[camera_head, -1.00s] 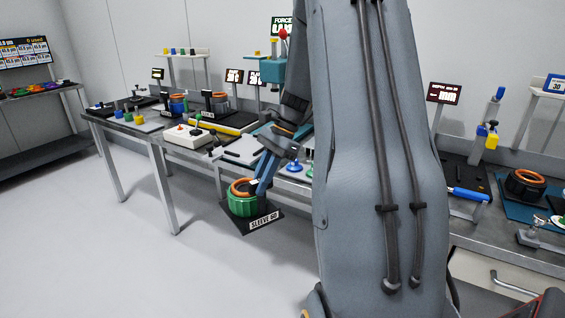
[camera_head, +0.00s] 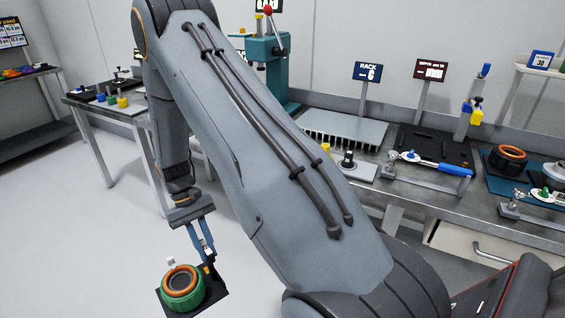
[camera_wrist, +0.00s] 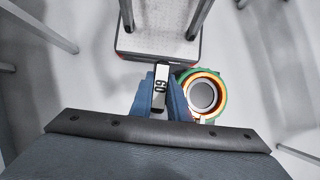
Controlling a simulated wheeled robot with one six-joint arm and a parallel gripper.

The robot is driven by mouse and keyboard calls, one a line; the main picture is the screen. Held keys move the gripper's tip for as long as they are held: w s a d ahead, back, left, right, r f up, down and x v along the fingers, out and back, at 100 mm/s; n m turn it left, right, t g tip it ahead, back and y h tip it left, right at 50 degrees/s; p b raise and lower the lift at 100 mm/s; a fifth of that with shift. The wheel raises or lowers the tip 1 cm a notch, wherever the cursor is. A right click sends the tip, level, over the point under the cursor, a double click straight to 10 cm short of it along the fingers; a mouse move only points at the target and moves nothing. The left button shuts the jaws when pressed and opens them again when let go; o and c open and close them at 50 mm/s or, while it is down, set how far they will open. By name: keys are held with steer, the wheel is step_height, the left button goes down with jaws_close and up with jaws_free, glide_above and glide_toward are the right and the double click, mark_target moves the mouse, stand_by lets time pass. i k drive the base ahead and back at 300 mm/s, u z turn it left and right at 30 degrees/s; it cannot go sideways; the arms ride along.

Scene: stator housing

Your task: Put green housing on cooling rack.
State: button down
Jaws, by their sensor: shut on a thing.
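The green housing (camera_head: 183,292), with an orange ring inside its top, is at the lower left of the head view, above the floor and off the table. A black square plate (camera_head: 215,288) shows beneath it. My gripper (camera_head: 208,262) is shut at the housing's right side. The exact grip contact is hidden.
A teal press (camera_head: 265,60) stands left of the rack. A small fixture (camera_head: 347,160), a blue-handled tool (camera_head: 440,165) and a dark orange-ringed housing (camera_head: 507,160) lie along the bench (camera_head: 420,200). The floor at left is clear.

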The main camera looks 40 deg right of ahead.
mark_target(341, 124)
steer(key=u, duration=0.95)
steer(key=i, duration=0.45)
steer(key=z, duration=2.15)
